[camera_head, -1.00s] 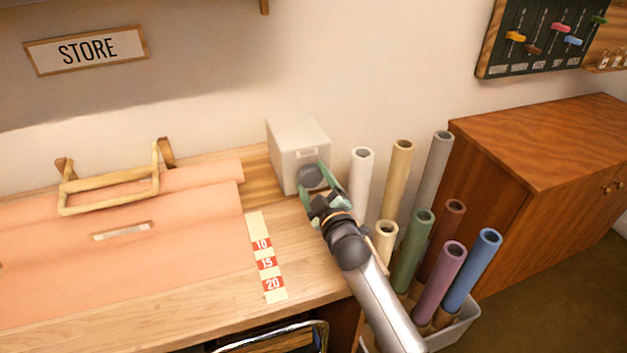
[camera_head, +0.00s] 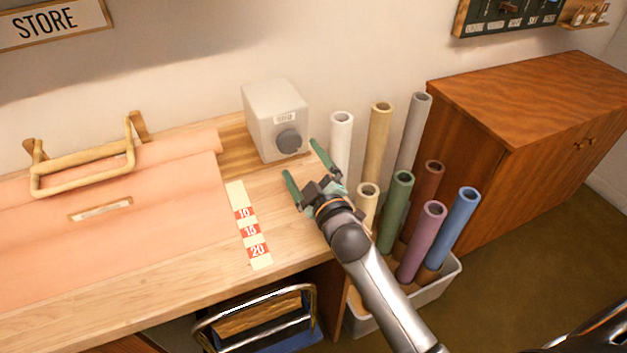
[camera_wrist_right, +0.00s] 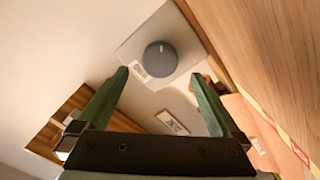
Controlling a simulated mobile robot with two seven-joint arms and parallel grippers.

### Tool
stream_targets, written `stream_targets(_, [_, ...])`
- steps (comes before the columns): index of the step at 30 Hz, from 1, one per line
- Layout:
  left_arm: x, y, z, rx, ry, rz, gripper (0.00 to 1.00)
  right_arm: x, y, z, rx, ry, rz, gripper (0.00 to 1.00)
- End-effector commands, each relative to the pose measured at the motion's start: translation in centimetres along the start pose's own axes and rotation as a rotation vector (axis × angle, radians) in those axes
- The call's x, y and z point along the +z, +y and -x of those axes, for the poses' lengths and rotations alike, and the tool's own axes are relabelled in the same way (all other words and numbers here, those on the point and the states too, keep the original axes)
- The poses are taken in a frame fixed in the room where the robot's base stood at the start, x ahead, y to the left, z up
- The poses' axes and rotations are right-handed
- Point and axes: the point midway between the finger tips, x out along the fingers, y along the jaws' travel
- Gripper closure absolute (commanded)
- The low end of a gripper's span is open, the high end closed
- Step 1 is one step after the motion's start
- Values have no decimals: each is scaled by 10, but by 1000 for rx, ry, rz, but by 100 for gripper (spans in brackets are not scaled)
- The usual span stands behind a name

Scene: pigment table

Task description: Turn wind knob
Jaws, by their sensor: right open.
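The wind knob (camera_head: 289,140) is a dark grey round knob on the front of a pale grey box (camera_head: 262,112), below a small label. The box stands on the wooden table against the wall. My right gripper (camera_head: 307,158) is open and empty, in front of the knob and apart from it, with its green fingers spread. In the right wrist view the knob (camera_wrist_right: 160,58) lies beyond and between the two fingertips (camera_wrist_right: 164,76). My left gripper is not in view.
Several coloured tubes (camera_head: 395,205) stand in a white bin (camera_head: 440,284) just right of the table, close to my right arm. A number strip (camera_head: 247,225) and pink sheet (camera_head: 60,250) lie left. A wooden cabinet (camera_head: 480,165) stands at the right.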

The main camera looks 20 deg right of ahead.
Motion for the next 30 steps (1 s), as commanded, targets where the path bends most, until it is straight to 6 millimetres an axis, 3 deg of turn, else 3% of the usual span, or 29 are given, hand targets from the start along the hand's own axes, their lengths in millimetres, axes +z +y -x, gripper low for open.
stream_targets(6, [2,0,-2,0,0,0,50,1,-1,41,-2,-1,0,0])
stream_targets(12, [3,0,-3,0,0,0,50,0,-1,59,-1,0,0,0])
stream_targets(30, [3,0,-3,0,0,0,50,0,0,62,-1,0,0,0])
